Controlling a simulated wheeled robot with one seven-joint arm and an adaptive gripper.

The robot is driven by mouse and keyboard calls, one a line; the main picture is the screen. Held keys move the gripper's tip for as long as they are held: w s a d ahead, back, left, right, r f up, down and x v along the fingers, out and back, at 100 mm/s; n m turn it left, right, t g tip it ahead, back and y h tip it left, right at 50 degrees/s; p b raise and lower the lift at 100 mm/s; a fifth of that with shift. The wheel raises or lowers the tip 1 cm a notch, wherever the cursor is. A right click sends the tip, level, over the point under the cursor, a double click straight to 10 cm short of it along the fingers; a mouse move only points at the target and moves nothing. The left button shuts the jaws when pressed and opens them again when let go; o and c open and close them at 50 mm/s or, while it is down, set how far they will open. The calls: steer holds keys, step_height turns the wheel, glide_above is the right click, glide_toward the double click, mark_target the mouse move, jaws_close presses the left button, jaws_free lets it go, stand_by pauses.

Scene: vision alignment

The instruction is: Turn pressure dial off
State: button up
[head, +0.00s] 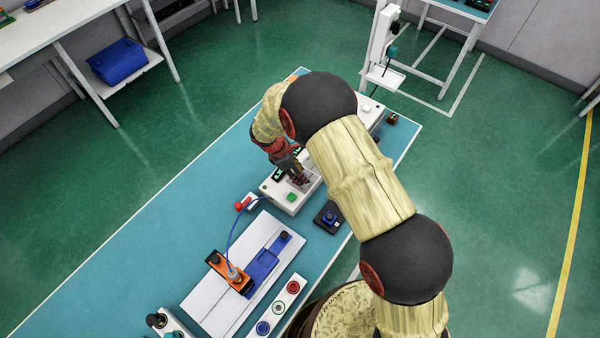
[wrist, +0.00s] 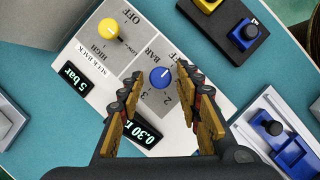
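A round blue dial (wrist: 161,77) sits on a white and grey panel (wrist: 116,68) marked BAR, OFF and numbers, with a small white mark on its face. My gripper (wrist: 158,85) is open in the wrist view, with one finger on each side of the blue dial and a gap visible on both sides. I cannot tell how high the fingertips are above the panel. In the head view my gripper (head: 298,180) hangs over the white control box (head: 286,203), and the arm and fingers hide the dial.
A yellow knob (wrist: 109,29) marked SUCK BACK is beside the blue dial. A black box with a blue button (wrist: 246,33) and a fixture with a blue part (wrist: 290,153) stand nearby.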

steer(key=shift+o, duration=0.5)
steer(key=v, duration=1.2)
